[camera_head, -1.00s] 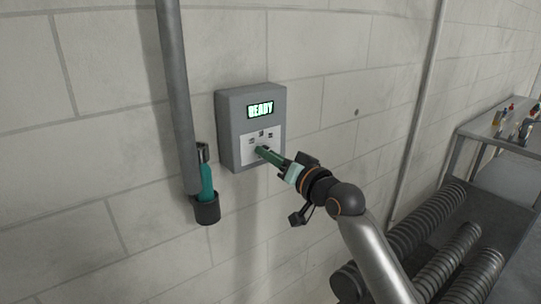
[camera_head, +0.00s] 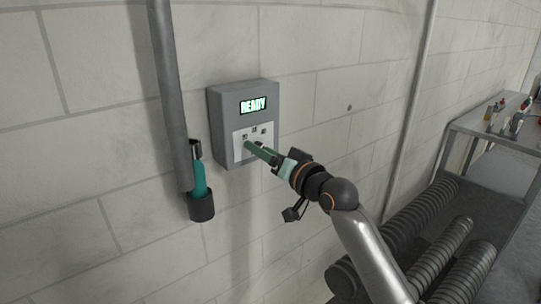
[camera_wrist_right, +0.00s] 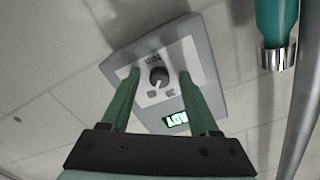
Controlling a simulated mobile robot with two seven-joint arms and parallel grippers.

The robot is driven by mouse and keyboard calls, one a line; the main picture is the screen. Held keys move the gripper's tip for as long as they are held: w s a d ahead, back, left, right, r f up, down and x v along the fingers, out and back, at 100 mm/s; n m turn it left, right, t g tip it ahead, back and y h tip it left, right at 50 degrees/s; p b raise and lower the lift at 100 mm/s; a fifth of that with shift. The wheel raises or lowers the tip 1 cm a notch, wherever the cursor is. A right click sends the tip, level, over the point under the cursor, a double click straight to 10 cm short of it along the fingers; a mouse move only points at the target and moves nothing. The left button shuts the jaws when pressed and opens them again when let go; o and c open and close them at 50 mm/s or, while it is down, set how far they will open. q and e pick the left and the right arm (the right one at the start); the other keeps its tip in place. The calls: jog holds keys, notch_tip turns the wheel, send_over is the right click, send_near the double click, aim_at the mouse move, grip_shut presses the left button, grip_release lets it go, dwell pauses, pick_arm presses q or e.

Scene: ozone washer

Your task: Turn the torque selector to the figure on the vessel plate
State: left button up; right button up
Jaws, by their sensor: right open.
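The torque selector is a small dark round knob (camera_wrist_right: 158,77) on a pale plate with small labels, on a grey wall box (camera_head: 219,130). The box's display (camera_head: 253,105) reads READY. In the wrist view the display is inverted and partly hidden by a finger. My right gripper (camera_head: 247,146) has its green fingers at the front of the box; in the wrist view they are open, one on each side of the knob. I cannot tell whether they touch it. In the head view the fingers hide the knob. I cannot identify a vessel plate. My left gripper is out of view.
A teal tool (camera_head: 200,178) sits in a black holder (camera_head: 202,208) beside a grey vertical pipe (camera_head: 170,90), left of the box. At right are ribbed dark hoses (camera_head: 440,250) and a metal table (camera_head: 485,125) with small items.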

jog(key=b+v, duration=0.2)
jog(key=v, duration=1)
jog(key=shift+s, duration=0.2)
jog(key=shift+d, duration=0.1)
jog(key=s+d+f+m+g+h, duration=0.1)
jog(key=s+d+f+h, duration=0.1)
jog(key=f, duration=1.1)
jog(key=s+d+f+h, duration=0.3)
jog(key=f, duration=1)
jog(key=s+d+f+n+g+h, duration=0.2)
jog(key=s+d+f+g+h, duration=0.1)
jog(key=s+f, duration=1.8)
jog(key=shift+s+d+g, duration=0.35)
jog(key=shift+d+g, duration=0.25)
jog(key=shift+d, duration=0.1)
